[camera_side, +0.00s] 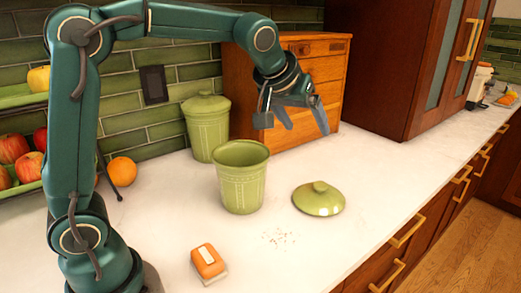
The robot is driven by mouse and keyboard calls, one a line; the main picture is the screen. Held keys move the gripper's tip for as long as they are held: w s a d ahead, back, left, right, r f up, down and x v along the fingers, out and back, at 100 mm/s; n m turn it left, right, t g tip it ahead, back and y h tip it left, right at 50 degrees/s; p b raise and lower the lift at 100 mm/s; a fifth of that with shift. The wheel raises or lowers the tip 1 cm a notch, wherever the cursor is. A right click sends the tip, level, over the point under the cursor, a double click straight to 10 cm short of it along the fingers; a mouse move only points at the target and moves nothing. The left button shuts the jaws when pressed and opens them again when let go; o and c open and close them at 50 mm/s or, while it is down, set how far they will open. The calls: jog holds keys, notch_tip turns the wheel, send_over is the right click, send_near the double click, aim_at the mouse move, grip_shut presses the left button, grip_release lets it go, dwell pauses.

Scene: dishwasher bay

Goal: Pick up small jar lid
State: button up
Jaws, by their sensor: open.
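A green glazed lid (319,199) with a round knob on top lies on the white counter, knob up. It is just right of an open green jar (242,176), apart from it. A second green jar (206,127) stands behind, near the tiled wall, with its lid on. My gripper (296,125) hangs in the air above and behind the loose lid, fingers pointing down. It is open and I see nothing between the fingers.
A wooden cabinet box (320,70) stands behind my gripper. An orange-and-white block (208,262) lies at the front. Crumbs (278,237) are scattered in front of the lid. An orange (122,171) and apples (14,149) are at left. The counter right of the lid is clear.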

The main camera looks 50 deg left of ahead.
jog(key=w+f+g, duration=0.1)
jog(key=w+f, duration=0.5)
jog(key=f, duration=0.1)
jog(key=g, duration=0.1)
send_near(321, 184)
jog(key=x, duration=0.3)
jog(key=shift+w+f, duration=0.1)
jog(key=shift+f, duration=0.1)
jog(key=shift+x, duration=2.55)
grip_shut()
